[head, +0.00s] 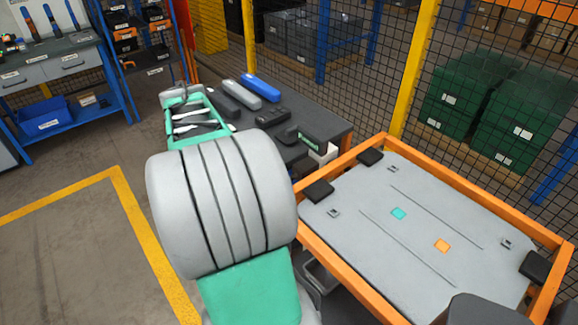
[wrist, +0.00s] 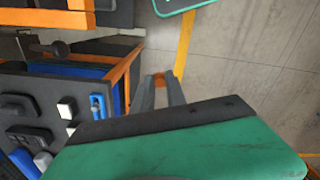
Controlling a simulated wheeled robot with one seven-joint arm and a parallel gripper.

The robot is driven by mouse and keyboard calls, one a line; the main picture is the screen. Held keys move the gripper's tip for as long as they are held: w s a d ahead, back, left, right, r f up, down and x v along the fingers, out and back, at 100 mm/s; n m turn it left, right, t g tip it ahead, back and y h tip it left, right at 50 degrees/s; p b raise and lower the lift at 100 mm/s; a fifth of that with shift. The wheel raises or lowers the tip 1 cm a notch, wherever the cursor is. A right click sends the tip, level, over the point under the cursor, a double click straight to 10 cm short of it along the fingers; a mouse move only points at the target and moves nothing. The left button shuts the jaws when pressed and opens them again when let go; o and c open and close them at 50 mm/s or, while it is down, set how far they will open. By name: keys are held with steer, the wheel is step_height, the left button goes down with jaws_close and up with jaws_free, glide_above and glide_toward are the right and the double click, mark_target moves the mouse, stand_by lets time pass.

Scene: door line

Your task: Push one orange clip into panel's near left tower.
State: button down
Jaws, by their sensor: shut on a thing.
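The grey door panel (head: 375,235) lies flat in an orange frame at the right of the head view. Small raised towers show on it: one at its left (head: 333,212), one at its far side (head: 392,169) and one at its right (head: 506,243). I cannot tell surely which is the near left one. In the wrist view my gripper (wrist: 161,82) is shut on a small orange clip (wrist: 159,79) between its fingertips. The clip is mostly hidden by the fingers. My gripper is hidden in the head view, so its distance from the panel is unclear.
Black pads (head: 318,191) sit at the panel's corners, beside the orange frame (head: 460,176). A dark table (head: 325,125) behind carries a green-rimmed tray (head: 196,118) and several long pieces, one blue (head: 260,87). A mesh fence (head: 470,60) stands behind. Open floor lies left.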

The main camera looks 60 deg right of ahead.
steer(key=s+d+r+p, duration=0.2)
steer(key=s+d+p, duration=0.2)
steer(key=s+d, duration=0.9)
steer(key=p, duration=0.3)
glide_above(334, 214)
steer(key=shift+m, duration=0.4)
step_height(334, 214, down, 6)
steer(key=b, duration=0.4)
steer(key=shift+w, duration=0.1)
steer(key=shift+f+b, duration=0.95)
steer(key=shift+f, duration=0.5)
steer(key=c, duration=1.3)
jaws_free()
steer(key=shift+r, duration=0.1)
